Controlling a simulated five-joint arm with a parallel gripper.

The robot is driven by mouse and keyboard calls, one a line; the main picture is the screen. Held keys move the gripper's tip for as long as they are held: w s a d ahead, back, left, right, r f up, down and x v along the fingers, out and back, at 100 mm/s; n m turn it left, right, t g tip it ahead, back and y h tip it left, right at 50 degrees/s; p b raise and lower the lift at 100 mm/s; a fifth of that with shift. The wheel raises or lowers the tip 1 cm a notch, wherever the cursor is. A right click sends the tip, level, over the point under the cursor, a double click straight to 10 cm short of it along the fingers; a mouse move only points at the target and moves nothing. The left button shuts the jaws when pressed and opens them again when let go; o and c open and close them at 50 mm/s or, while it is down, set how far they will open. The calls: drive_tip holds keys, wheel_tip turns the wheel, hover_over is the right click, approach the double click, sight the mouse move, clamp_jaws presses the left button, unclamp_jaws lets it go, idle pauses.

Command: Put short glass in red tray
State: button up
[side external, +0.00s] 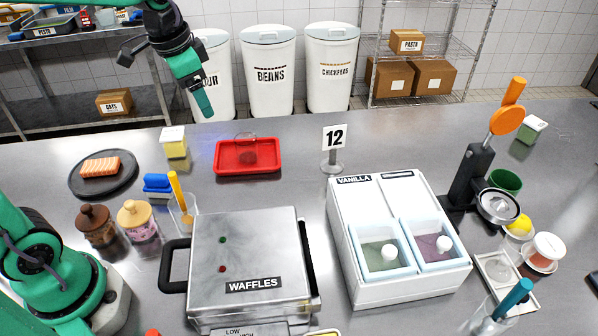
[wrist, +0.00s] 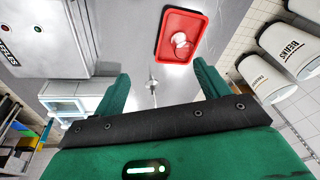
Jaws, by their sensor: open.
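The red tray (side external: 222,163) lies on the steel counter at the back middle. It also shows at the top of the wrist view (wrist: 163,52). A small clear glass (side external: 246,150) is inside the tray, near its middle; in the wrist view the glass (wrist: 181,41) shows as a round clear shape. It looks upright, but its see-through sides make this hard to tell. My gripper (side external: 205,108) is above the back of the counter, to the left of the tray and apart from it. Its fingers (wrist: 160,82) are open with nothing between them.
A number 12 stand (side external: 334,145) is right of the tray, and a yellow container (side external: 174,143) left of it. The waffle maker (side external: 240,255) and vanilla tub unit (side external: 352,200) fill the front. Bare counter lies around the tray.

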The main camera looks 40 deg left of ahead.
drive_tip(key=s+d+n+t, duration=0.1)
drive_tip(key=s+n, duration=0.3)
drive_tip(key=s, duration=1.1)
drive_tip(key=shift+d+f+n+t, duration=0.3)
drive_tip(key=shift+d+t, duration=0.1)
drive_tip(key=shift+t, duration=0.5)
